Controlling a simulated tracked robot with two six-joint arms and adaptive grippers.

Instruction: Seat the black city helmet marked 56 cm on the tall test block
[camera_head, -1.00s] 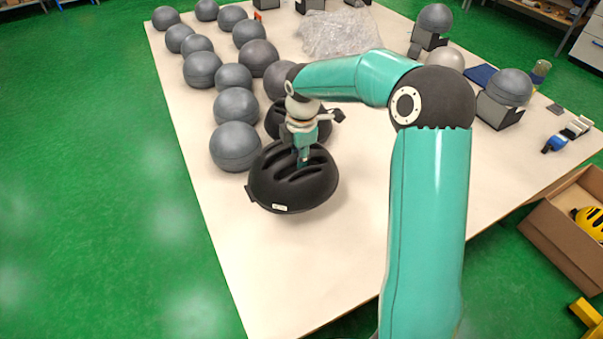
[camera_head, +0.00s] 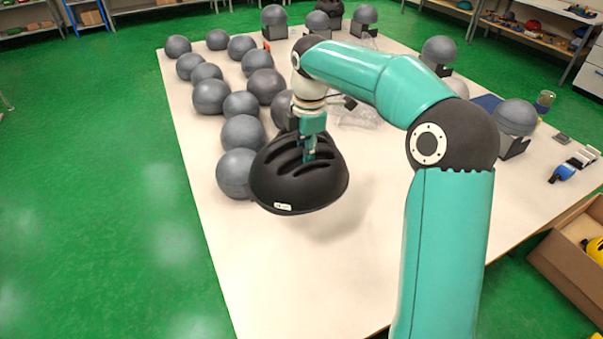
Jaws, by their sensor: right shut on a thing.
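A black vented helmet (camera_head: 270,190) hangs over the left part of the white table, with a small white label on its near rim, too small to read. My right gripper (camera_head: 309,152) is shut on the helmet from above, its fingers at the top vents. A shadow lies on the table below and to the right of it. Several grey headforms on dark blocks stand farther off, including one at the back right (camera_head: 439,50) and one at the right edge (camera_head: 515,117). I cannot tell which block is the tall one. My left gripper is not in view.
Several loose grey balls (camera_head: 211,97) line the table's left side, close to the helmet. Clear wrap (camera_head: 358,116) lies behind my arm. An open carton (camera_head: 565,255) stands at the right. The near table (camera_head: 285,285) is clear.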

